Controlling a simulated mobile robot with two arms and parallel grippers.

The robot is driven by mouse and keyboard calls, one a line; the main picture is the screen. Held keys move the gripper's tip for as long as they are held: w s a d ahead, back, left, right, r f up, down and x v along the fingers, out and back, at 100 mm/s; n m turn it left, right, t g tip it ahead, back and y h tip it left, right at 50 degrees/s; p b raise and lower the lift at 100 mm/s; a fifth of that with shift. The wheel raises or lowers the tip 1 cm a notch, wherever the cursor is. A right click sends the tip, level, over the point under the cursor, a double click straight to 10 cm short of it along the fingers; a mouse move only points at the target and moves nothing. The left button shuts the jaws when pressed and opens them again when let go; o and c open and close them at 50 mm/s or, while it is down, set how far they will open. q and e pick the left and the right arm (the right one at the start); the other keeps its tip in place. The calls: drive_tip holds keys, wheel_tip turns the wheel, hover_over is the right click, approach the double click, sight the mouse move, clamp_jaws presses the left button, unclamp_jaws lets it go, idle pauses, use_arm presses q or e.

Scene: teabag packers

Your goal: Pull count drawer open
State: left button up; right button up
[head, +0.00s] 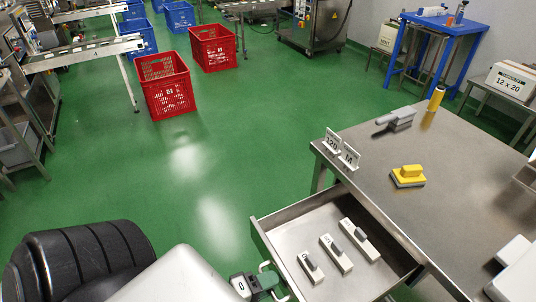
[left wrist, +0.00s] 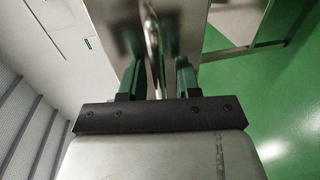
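The drawer (head: 300,211) of the steel table is pulled out, and its inside shows in the head view. It holds three white blocks with dark grips, the middle one (head: 336,254) among them. My left gripper (head: 275,283) is at the drawer's front, low in the head view. In the left wrist view its green fingers (left wrist: 160,78) stand apart, with a shiny metal bar (left wrist: 153,35), seemingly the drawer handle, between them. I see a gap beside the bar, so the fingers do not look closed on it. My right gripper is not in view.
The steel tabletop (head: 450,175) carries number signs (head: 340,150), a yellow-topped block (head: 408,176), a grey tool (head: 396,118) and a yellow cylinder (head: 436,99). Red crates (head: 166,86) stand farther back. The green floor (head: 200,180) left of the drawer is clear.

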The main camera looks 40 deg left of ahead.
use_arm(q)
drive_tip(key=v, duration=1)
drive_tip(key=shift+s+a+r, duration=0.1)
drive_tip(key=shift+s+r, duration=0.05)
drive_tip(key=shift+s, duration=0.2)
idle(0.3)
